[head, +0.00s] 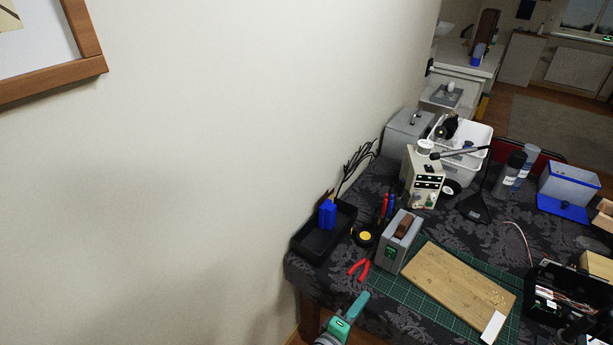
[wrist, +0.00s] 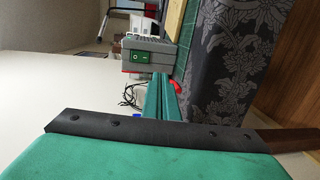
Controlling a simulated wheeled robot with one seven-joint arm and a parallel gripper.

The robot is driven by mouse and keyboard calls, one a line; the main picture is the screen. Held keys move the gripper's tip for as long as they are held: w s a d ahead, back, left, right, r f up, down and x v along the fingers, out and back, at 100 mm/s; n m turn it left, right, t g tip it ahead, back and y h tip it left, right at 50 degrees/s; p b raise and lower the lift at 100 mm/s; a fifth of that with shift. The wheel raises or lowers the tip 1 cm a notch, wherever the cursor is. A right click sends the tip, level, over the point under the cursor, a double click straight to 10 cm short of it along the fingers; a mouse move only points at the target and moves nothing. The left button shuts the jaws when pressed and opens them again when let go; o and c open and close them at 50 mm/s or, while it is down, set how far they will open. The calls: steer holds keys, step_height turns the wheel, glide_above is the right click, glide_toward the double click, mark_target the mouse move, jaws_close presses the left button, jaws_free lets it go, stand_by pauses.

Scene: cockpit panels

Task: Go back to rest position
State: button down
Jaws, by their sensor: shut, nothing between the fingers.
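My gripper (head: 358,305) is green and shows at the bottom of the head view, in front of the table's near left edge. Its fingers are together with nothing between them. In the wrist view the closed fingers (wrist: 162,98) point toward a grey box with a green switch (wrist: 150,58). In the head view that grey box (head: 398,242) stands on the table beyond the gripper. Most of my arm is out of view.
The table (head: 300,268) has a dark floral cloth. Near my gripper are red-handled pliers (head: 358,269), a black tray (head: 312,240) and a wooden board (head: 458,278) on a green mat.

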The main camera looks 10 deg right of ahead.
steer(key=s+a+f+t+y, duration=0.1)
steer(key=s+a+f+y, duration=0.15)
steer(key=s+a, duration=0.3)
steer(key=s+a+f+m+t+y, duration=0.1)
steer(key=s+a+f+y, duration=0.2)
steer(key=a, duration=0.4)
steer(key=s+a+f+t+y, duration=0.1)
steer(key=s+a+f+y, duration=0.15)
steer(key=s+a, duration=0.3)
steer(key=s+a+r+m+t+y, duration=0.2)
steer(key=s+a+r+m+y, duration=0.3)
steer(key=s+a+r, duration=0.3)
steer(key=s+r+m, duration=0.1)
steer(key=s+r, duration=0.3)
steer(key=s, duration=0.3)
steer(key=shift+s+a+r+m, duration=0.2)
steer(key=shift+a+r+m, duration=0.1)
steer(key=shift+r, duration=0.05)
